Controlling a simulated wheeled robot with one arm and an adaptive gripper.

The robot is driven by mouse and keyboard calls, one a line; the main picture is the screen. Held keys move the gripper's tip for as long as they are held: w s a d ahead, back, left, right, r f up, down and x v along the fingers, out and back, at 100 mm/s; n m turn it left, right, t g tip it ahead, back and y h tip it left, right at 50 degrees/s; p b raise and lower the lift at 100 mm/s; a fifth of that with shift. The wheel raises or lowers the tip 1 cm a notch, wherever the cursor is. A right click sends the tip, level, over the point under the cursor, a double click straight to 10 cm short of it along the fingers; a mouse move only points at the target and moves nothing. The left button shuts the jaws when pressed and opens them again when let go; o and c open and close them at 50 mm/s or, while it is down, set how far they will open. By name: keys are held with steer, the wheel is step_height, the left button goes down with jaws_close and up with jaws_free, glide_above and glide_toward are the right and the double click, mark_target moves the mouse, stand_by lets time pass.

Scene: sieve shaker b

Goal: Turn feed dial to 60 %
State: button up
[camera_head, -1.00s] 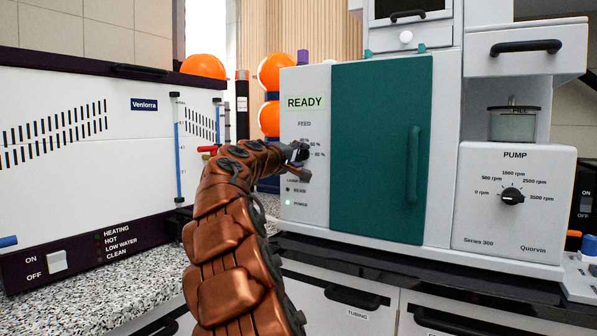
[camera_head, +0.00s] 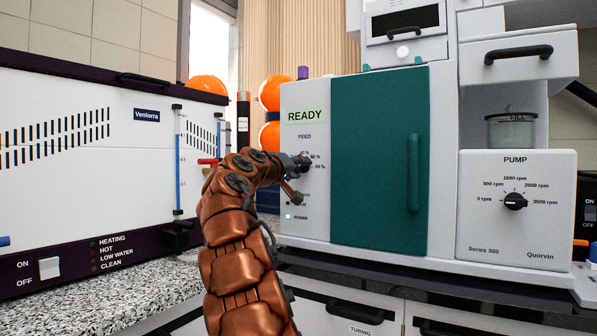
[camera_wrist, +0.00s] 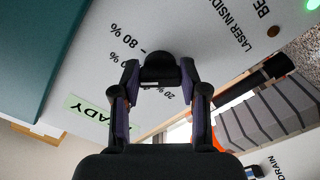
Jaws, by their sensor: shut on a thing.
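The feed dial (camera_wrist: 160,68) is a black knob on the pale front panel of the machine with the green READY display (camera_head: 306,116). In the wrist view my gripper (camera_wrist: 160,78) has one finger on each side of the knob and is shut on it. Marks of 80 % and 20 % show around the knob there; others are partly covered by the fingers. In the head view, my gripper and arm hide the knob, below the FEED label (camera_head: 304,137).
A teal door (camera_head: 378,160) with a vertical handle is just right of the panel. The pump unit (camera_head: 515,235) with its own dial stands further right. Orange balls (camera_head: 270,137) are behind my arm.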

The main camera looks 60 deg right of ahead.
mark_target(299, 168)
steer(key=o, duration=1.1)
steer(key=shift+o, duration=0.2)
steer(key=shift+a+r, duration=0.15)
steer(key=shift+a, duration=1.45)
steer(key=a, duration=0.8)
steer(key=shift+s+a, duration=0.3)
steer(key=shift+a, duration=0.1)
